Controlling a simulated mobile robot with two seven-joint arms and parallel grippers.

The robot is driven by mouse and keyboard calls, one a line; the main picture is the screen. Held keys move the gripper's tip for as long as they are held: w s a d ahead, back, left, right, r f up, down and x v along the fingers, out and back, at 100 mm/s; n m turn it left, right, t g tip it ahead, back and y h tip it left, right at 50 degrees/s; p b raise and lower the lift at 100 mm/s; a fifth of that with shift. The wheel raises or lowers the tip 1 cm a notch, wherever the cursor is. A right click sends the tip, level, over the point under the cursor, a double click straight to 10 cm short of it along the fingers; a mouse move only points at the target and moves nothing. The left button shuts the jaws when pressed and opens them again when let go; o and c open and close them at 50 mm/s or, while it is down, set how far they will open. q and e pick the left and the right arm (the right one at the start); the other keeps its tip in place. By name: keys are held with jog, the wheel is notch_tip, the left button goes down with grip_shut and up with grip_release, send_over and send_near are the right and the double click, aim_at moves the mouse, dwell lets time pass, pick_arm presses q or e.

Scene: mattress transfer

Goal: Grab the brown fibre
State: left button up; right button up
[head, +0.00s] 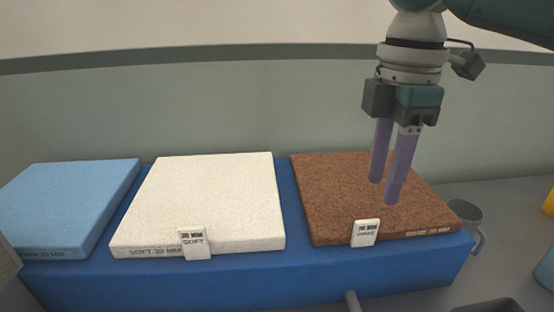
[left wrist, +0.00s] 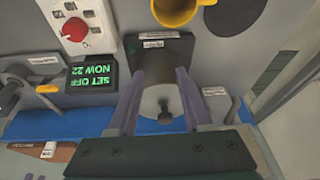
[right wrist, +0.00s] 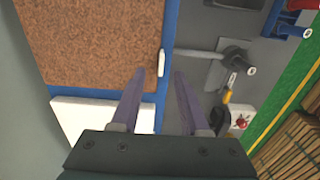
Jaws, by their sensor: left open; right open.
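The brown fibre (head: 340,190) is a flat, square brown slab lying on the right end of a blue stand (head: 250,285). A small white label card (head: 365,232) stands at its front edge. My right gripper (head: 391,193) points down over the right part of the brown fibre, its two purple fingers apart and empty. In the right wrist view the brown fibre (right wrist: 90,40) lies at the upper left, to the left of the open fingers. My left gripper (left wrist: 155,115) is open in the left wrist view, around or above a grey round part with a dark knob; contact cannot be told.
A white soft slab (head: 205,200) and a blue slab (head: 70,205) lie left of the brown fibre. The left wrist view shows a display (left wrist: 92,75), a red knob (left wrist: 75,29) and a yellow mug (left wrist: 175,10).

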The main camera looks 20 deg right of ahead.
aim_at(373, 220)
jog(key=shift+s+f, duration=0.25)
jog(key=shift+f, duration=0.85)
notch_tip(373, 220, down, 5)
jog(key=shift+w+a+f, duration=0.1)
jog(key=shift+a+f, duration=0.05)
jog(key=shift+f, duration=0.05)
grip_shut()
dwell(0.5)
